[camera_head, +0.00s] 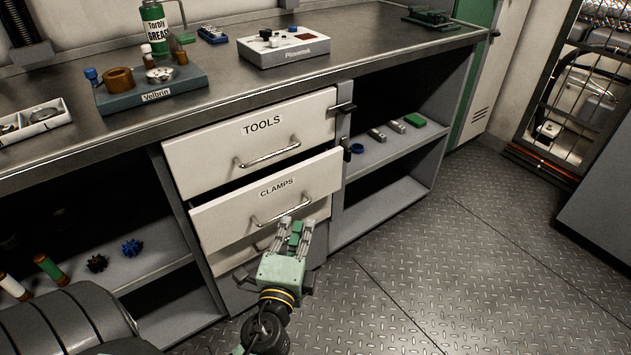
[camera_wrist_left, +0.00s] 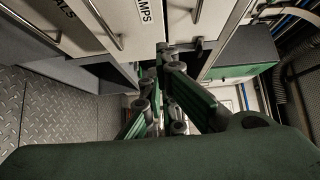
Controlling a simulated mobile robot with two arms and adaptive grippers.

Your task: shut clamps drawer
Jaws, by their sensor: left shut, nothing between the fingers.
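The clamps drawer (camera_head: 235,210) is the middle drawer of the bench, labelled CLAMPS, and it stands partly pulled out past the drawer above. Its metal bar handle (camera_head: 283,208) runs across the front. My left gripper (camera_head: 297,222) is shut and empty, just in front of the handle's right part in the head view; I cannot tell whether it touches. In the left wrist view the drawer front (camera_wrist_left: 138,42) is at the top, with the gripper fingers (camera_wrist_left: 158,85) below and right of it. My right gripper is not in view.
The TOOLS drawer (camera_head: 210,160) above looks closed. A lower drawer (camera_head: 225,257) is partly hidden. Dark latches (camera_head: 343,108) stick out right of the drawers. Open shelves (camera_head: 385,150) flank them. The patterned metal floor (camera_head: 430,260) to the right is clear.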

